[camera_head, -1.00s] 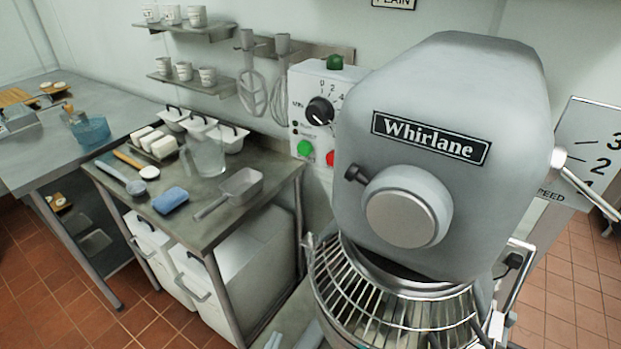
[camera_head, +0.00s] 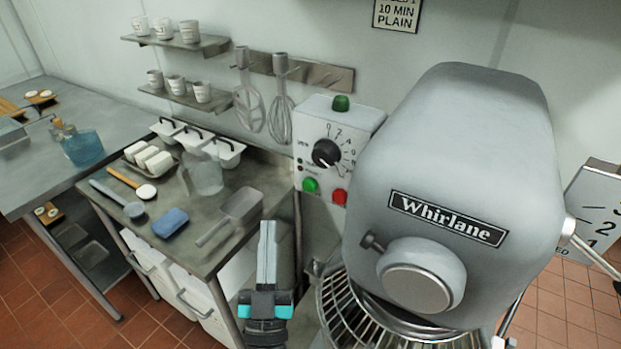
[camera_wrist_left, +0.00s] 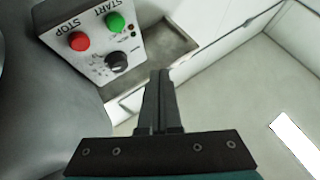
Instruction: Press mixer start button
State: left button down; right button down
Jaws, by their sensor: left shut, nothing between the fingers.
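The grey Whirlane mixer (camera_head: 455,150) fills the right of the head view. Its white control box (camera_head: 322,140) is on the wall side, left of the mixer head. The box has a green start button (camera_head: 310,185), a red stop button (camera_head: 339,197) and a black dial (camera_head: 326,153). In the left wrist view the green button (camera_wrist_left: 115,22) and red button (camera_wrist_left: 78,41) show beside upside-down START and STOP labels. My left gripper (camera_head: 268,226) is shut and empty, below and left of the green button and apart from it. My right gripper is not in view.
A steel table (camera_head: 160,222) with a scoop (camera_head: 238,209), a blue sponge (camera_head: 170,222) and a clear jug (camera_head: 204,174) stands left of my left gripper. The wire bowl guard (camera_head: 345,310) is to its right. Whisks (camera_head: 280,115) hang above.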

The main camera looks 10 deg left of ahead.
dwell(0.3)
pick_arm(q)
jog(key=b, duration=0.3)
send_near(309, 185)
jog(key=w+a+r, duration=0.3)
jog(key=r, duration=0.1)
jog(key=shift+w+d+b, duration=0.1)
jog(key=shift+w+b, duration=0.25)
jog(key=shift+w, duration=0.1)
jog(key=shift+w, duration=0.1)
dwell(1.4)
jog(key=shift+w+d, duration=0.15)
jog(key=shift+w, duration=0.15)
